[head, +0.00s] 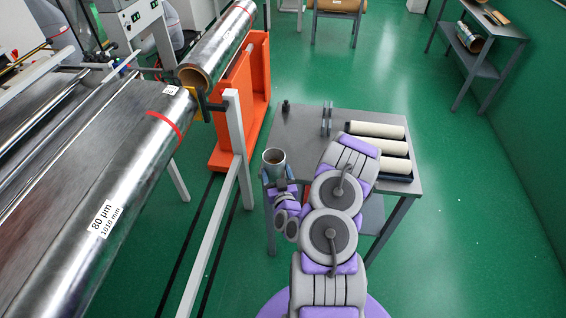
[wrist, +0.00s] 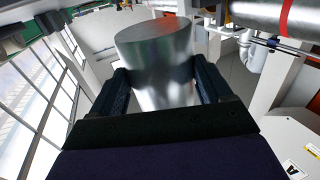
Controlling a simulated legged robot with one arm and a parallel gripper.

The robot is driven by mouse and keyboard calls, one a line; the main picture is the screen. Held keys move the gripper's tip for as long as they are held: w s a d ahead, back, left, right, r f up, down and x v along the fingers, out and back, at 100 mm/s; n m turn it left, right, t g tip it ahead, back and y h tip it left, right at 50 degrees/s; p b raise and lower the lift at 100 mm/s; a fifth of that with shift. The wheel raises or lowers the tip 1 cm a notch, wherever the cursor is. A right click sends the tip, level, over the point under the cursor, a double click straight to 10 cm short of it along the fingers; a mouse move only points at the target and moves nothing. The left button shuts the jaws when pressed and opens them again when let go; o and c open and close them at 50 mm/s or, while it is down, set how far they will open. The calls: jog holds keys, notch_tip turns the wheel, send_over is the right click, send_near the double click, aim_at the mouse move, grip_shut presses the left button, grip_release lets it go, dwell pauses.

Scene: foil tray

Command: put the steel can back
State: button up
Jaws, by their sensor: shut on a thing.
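In the wrist view the can (wrist: 158,55) stands between the two dark fingers of my gripper (wrist: 163,88). Whether the can's base touches the table cannot be told, since the gripper and arm hide it.
A black tray (head: 399,178) with cream rolls (head: 375,130) lies on the table's right side. A small dark object (head: 286,106) and an upright grey piece (head: 326,118) stand toward the back. A machine with a foil roll (head: 128,200) and an orange frame (head: 240,115) are to the left.

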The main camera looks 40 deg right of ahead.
aim_at(277, 160)
jog(key=shift+w+d+f+b, duration=0.3)
jog(key=shift+w+d+b, duration=0.4)
jog(key=shift+b, duration=0.4)
jog(key=w+d+b, duration=0.1)
jog(key=b, duration=0.3)
jog(key=shift+d, duration=0.3)
jog(key=w+d, duration=0.1)
jog(key=d, duration=0.1)
jog(key=w+d+b, duration=0.1)
jog(key=w+d, duration=0.3)
jog(key=shift+d+f+b, duration=0.2)
jog(key=shift+f+b, duration=0.1)
jog(key=shift+b, duration=0.05)
notch_tip(277, 160, down, 3)
jog(key=shift+f+b, duration=0.2)
jog(key=shift+b, duration=0.6)
jog(key=shift+s, duration=0.1)
jog(key=o, duration=1.4)
jog(key=shift+c, duration=0.2)
